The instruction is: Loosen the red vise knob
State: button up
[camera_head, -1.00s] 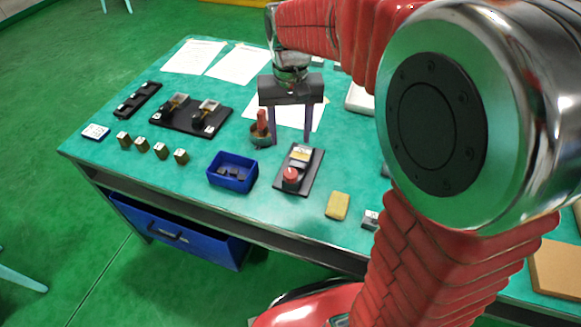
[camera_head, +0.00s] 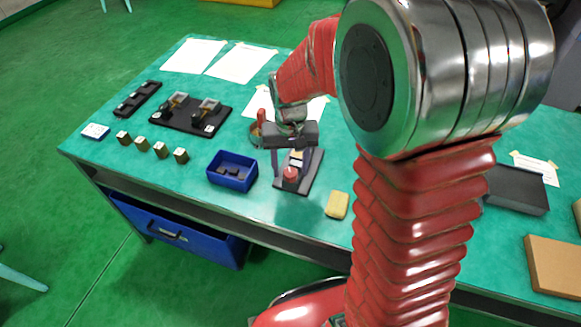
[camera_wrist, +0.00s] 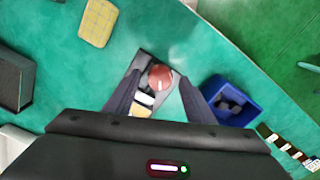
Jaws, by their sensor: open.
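The red vise knob (camera_head: 290,174) sits at the near end of a small vise on a dark base plate (camera_head: 307,177) on the green table. In the wrist view the round red knob (camera_wrist: 160,77) lies just beyond and between the fingertips. My gripper (camera_head: 289,176) is open above the vise, with one finger to each side of it. In the wrist view my gripper (camera_wrist: 161,80) holds nothing between its fingers. Whether the fingertips reach down to the knob's height is hard to tell. Part of the vise is hidden under my gripper in the head view.
A blue bin (camera_head: 232,171) with dark pieces stands close left of the vise. A yellow sponge (camera_head: 337,205) lies to the right. Several small blocks (camera_head: 142,144) and a dark fixture plate (camera_head: 190,115) lie farther left.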

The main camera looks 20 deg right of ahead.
jog(key=shift+f, duration=0.35)
jog(key=shift+c, duration=0.4)
jog(key=c, duration=1)
